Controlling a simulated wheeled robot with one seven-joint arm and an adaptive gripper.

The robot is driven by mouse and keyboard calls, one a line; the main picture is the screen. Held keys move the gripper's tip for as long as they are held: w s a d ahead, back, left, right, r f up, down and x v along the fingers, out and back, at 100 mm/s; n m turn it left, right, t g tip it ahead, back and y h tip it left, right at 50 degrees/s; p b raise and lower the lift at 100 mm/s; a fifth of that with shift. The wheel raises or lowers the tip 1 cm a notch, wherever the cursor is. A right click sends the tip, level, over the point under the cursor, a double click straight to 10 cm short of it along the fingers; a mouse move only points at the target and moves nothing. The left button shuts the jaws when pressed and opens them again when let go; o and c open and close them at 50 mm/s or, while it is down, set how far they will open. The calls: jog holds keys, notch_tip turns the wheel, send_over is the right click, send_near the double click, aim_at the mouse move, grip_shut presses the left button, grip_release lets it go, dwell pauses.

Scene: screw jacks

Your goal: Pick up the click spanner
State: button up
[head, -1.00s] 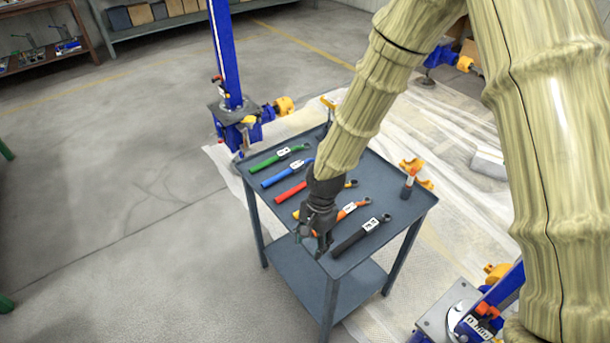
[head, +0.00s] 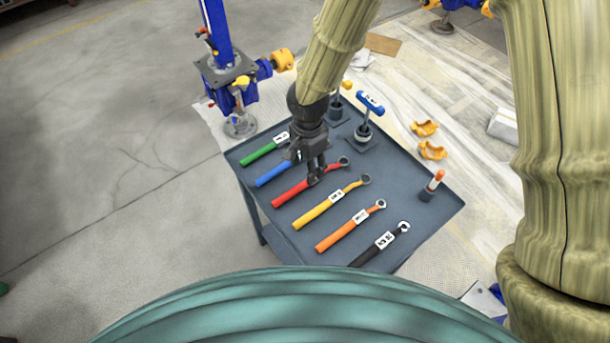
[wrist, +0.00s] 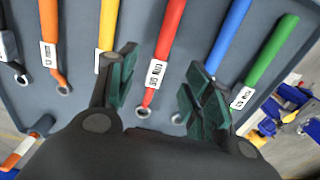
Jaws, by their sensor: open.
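Several long-handled spanners with white labels lie side by side on a grey table (head: 425,240): green (head: 258,152), blue (head: 275,174), red (head: 290,193), yellow (head: 312,214), orange (head: 334,238) and black (head: 370,254). I cannot tell from the labels which is the click spanner. My gripper (head: 316,178) is open and empty over the ring-end half of the red spanner, partly covering it and the blue one. In the wrist view the open fingers (wrist: 158,88) lie on either side of the red spanner (wrist: 172,30), near its label. Contact cannot be told.
A blue T-handled tool (head: 370,103) stands at the table's back, and an orange-topped tool (head: 433,184) at its right. A blue screw jack (head: 230,85) stands behind the table at left. Yellow clamp pieces (head: 431,150) lie beyond the right edge.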

jog(key=f, duration=0.4)
jog(key=shift+w+a+p, duration=0.1)
jog(key=shift+w+p, duration=0.25)
jog(key=shift+s+f, duration=0.15)
jog(key=shift+f, duration=0.15)
jog(key=shift+s+a+f+p, duration=0.1)
jog(key=shift+s+f+p, duration=0.3)
jog(key=shift+s+f, duration=0.15)
jog(key=shift+f, duration=0.3)
jog(key=shift+w+f, duration=0.4)
jog(key=shift+f, duration=0.25)
jog(key=shift+s+r, duration=0.2)
jog(key=shift+c, duration=0.6)
jog(key=shift+w+f, duration=0.1)
jog(key=c, duration=0.7)
grip_shut()
